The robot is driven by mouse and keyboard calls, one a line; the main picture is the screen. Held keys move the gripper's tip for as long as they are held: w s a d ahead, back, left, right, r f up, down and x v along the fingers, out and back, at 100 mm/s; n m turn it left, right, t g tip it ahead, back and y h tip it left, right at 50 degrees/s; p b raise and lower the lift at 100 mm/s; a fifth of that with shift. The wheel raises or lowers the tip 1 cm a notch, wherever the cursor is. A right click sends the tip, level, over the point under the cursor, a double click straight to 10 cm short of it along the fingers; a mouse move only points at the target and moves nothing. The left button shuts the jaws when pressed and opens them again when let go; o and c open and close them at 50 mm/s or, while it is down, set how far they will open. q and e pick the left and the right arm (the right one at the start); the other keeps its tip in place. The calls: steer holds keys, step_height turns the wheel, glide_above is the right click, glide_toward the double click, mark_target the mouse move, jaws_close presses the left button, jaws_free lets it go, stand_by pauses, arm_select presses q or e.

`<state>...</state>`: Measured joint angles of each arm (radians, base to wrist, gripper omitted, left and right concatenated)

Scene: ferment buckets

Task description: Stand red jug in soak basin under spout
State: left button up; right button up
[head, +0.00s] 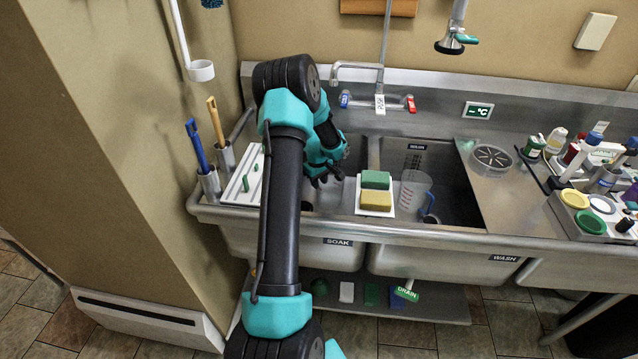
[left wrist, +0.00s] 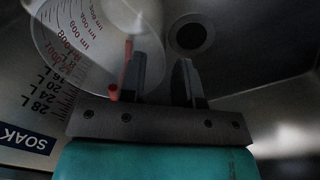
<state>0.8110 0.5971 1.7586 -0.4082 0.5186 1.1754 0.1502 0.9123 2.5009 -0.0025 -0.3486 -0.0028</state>
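In the left wrist view, the red jug (left wrist: 95,35) is a clear measuring jug with red markings. Its red handle (left wrist: 114,93) shows beside my left fingers. My left gripper (left wrist: 163,80) has its fingers apart with a gap between them; the handle is just left of the left finger, and I cannot tell if they touch. In the head view, my left gripper (head: 323,180) is down in the soak basin (head: 345,228), and my arm hides most of the jug. The spout (head: 337,72) is on the back wall above this basin. My right gripper is not in view.
A clear jug with a blue handle (head: 414,190) stands in the wash basin (head: 460,205). A white tray with green and yellow sponges (head: 376,199) sits between the basins. A drain (left wrist: 190,36) shows on the basin floor. Brushes (head: 198,145) stand at left; bottles (head: 555,142) crowd the right.

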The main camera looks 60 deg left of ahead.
arm_select(q)
step_height(320, 180, up, 11)
steer(key=shift+s+r, duration=0.15)
steer(key=shift+s, duration=0.2)
stand_by(0.4)
